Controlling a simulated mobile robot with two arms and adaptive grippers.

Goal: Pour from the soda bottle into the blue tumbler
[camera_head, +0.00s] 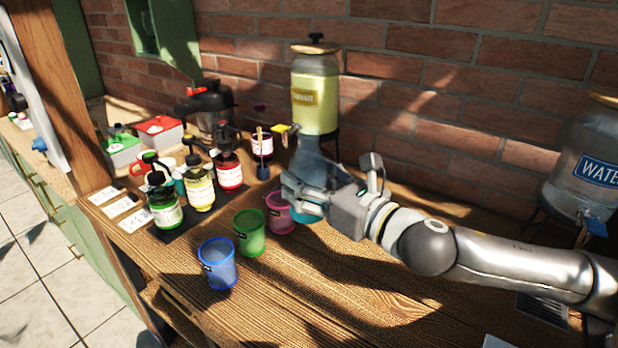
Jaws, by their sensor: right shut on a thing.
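The blue tumbler (217,265) stands upright on the wooden table near its front left edge, at the front end of a row of coloured tumblers. My right gripper (298,193) comes in from the right, behind and to the right of the blue tumbler and well apart from it. It is shut on a bluish, see-through bottle (309,160), which looks like the soda bottle. The bottle looks about upright, and the fingers hide its lower part. I cannot tell whether it touches the table. My left gripper is not in view.
A green tumbler (249,233), a pink tumbler (279,214) and a partly hidden teal one stand close to the gripper. Several pump bottles (200,183) stand left, a lemonade dispenser (316,95) behind, a water dispenser (590,160) right. The table's front is mostly clear.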

